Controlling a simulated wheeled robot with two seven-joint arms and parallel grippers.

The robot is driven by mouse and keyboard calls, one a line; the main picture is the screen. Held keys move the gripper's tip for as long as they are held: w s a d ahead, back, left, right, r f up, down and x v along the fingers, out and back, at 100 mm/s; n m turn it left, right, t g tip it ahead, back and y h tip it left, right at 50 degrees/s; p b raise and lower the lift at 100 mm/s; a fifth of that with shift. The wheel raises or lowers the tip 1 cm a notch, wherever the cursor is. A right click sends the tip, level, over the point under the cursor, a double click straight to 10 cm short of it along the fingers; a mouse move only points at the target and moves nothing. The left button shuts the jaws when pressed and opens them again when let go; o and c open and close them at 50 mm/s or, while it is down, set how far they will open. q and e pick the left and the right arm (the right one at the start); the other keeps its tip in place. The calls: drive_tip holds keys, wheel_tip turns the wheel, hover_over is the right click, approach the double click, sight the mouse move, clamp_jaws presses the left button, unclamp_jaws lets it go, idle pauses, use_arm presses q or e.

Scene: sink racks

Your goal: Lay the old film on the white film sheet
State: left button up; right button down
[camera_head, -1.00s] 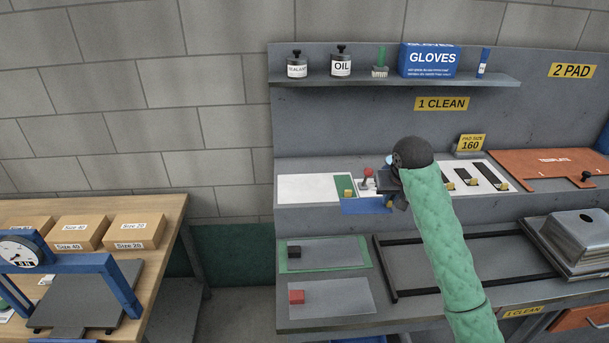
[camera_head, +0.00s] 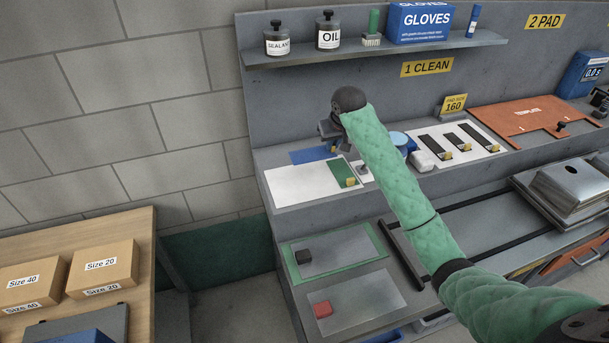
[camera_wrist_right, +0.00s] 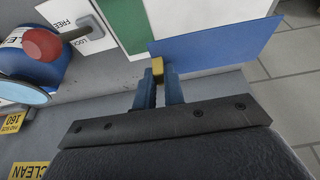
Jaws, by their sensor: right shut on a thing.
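The old film appears to be the blue sheet (camera_head: 310,156) with a yellow tab. My right gripper (camera_head: 334,146) is shut on that tab, which shows between the fingertips in the right wrist view (camera_wrist_right: 157,66). The blue sheet extends left of the gripper, appearing over the back edge of the white film sheet (camera_head: 295,187). I cannot tell whether they touch. The white film sheet lies flat at the counter's left end; part of it shows in the right wrist view (camera_wrist_right: 190,16). My left gripper is not in view.
A green strip (camera_head: 342,173) with a yellow tab lies at the white sheet's right. Black strips (camera_head: 458,141) lie farther right. A red-knobbed lever (camera_wrist_right: 44,44) and blue round device (camera_wrist_right: 30,75) stand near the gripper. The shelf (camera_head: 380,50) with bottles is above.

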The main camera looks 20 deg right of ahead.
sight(335, 154)
drive_tip(key=shift+s+r, duration=0.1)
drive_tip(key=shift+s+d, duration=0.1)
drive_tip(key=shift+d, duration=0.05)
wheel_tip(335, 154, down, 3)
drive_tip(key=shift+r+p, duration=0.2)
drive_tip(key=shift+p, duration=0.75)
wheel_tip(335, 154, down, 3)
drive_tip(key=shift+r+p, duration=0.2)
drive_tip(key=shift+p, duration=0.4)
drive_tip(key=shift+f, duration=0.5)
wheel_tip(335, 154, down, 4)
drive_tip(key=shift+r+p, duration=0.25)
drive_tip(key=shift+p, duration=0.85)
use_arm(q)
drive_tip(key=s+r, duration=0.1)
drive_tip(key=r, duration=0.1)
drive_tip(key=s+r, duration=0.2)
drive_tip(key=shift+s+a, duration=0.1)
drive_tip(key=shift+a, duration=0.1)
use_arm(e)
drive_tip(key=shift+f, duration=0.1)
drive_tip(key=shift+f, duration=0.15)
